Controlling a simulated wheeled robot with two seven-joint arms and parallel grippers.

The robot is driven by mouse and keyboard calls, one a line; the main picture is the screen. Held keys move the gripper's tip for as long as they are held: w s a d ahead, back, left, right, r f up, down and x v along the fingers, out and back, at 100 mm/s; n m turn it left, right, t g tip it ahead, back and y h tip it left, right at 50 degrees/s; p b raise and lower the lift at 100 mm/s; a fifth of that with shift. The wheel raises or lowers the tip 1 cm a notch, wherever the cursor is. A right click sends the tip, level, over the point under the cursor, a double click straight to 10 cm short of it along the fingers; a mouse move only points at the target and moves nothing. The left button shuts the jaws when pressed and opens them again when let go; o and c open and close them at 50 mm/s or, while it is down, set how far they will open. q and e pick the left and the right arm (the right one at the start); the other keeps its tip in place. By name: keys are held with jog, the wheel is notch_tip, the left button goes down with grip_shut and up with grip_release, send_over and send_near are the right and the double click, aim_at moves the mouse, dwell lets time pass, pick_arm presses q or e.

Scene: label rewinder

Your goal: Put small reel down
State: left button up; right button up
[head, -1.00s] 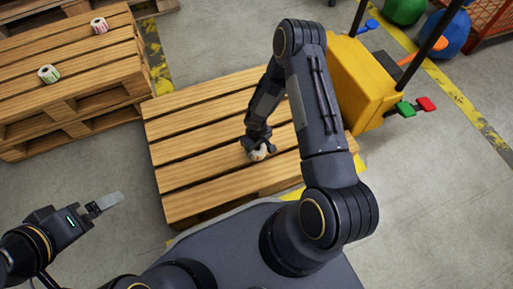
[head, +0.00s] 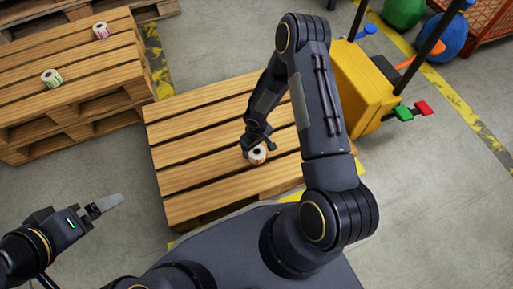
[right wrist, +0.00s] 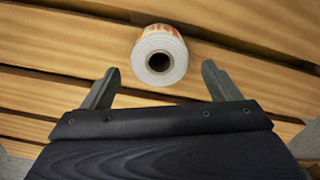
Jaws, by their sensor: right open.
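A small reel (head: 257,155), white with a dark core hole and an orange-patterned label, rests on the slats of the near pallet (head: 185,178). In the right wrist view the reel (right wrist: 160,57) lies just beyond the fingertips, its open end towards the camera. My right gripper (head: 258,143) is just above and behind it in the head view. In the right wrist view the right gripper (right wrist: 157,75) is open, its fingers apart and clear of the reel. My left gripper (head: 107,204) is at the lower left over the floor, away from the pallet; its jaw gap cannot be made out.
Two more reels, one green-and-white (head: 51,78) and one pink-and-white (head: 101,31), stand on the stacked pallets (head: 35,105) at upper left. A yellow machine (head: 365,85) with poles and coloured pedals stands right of the near pallet. Its left slats are clear.

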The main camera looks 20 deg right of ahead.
notch_tip(320, 180, up, 8)
jog(key=p, duration=0.3)
notch_tip(320, 180, up, 11)
jog(key=m+t, duration=0.1)
jog(key=m, duration=0.1)
send_over(262, 146)
jog(key=s+d+r+m+t, duration=0.1)
jog(key=s+r, duration=0.3)
jog(key=r, duration=0.8)
jog(key=s+a+r+t+y, duration=0.1)
jog(key=s+a+r+y, duration=0.1)
jog(key=s+r, duration=0.4)
jog(key=s+a+r+m+t+y, duration=0.1)
jog(key=s+a+r+t, duration=0.1)
jog(key=s+r, duration=0.4)
jog(key=s+a, duration=0.1)
jog(key=s, duration=0.3)
jog(key=shift+s+a+m+t+y, duration=0.15)
jog(key=shift+s+m+t+y, duration=0.15)
jog(key=shift+s+y, duration=0.1)
jog(key=shift+r, duration=0.15)
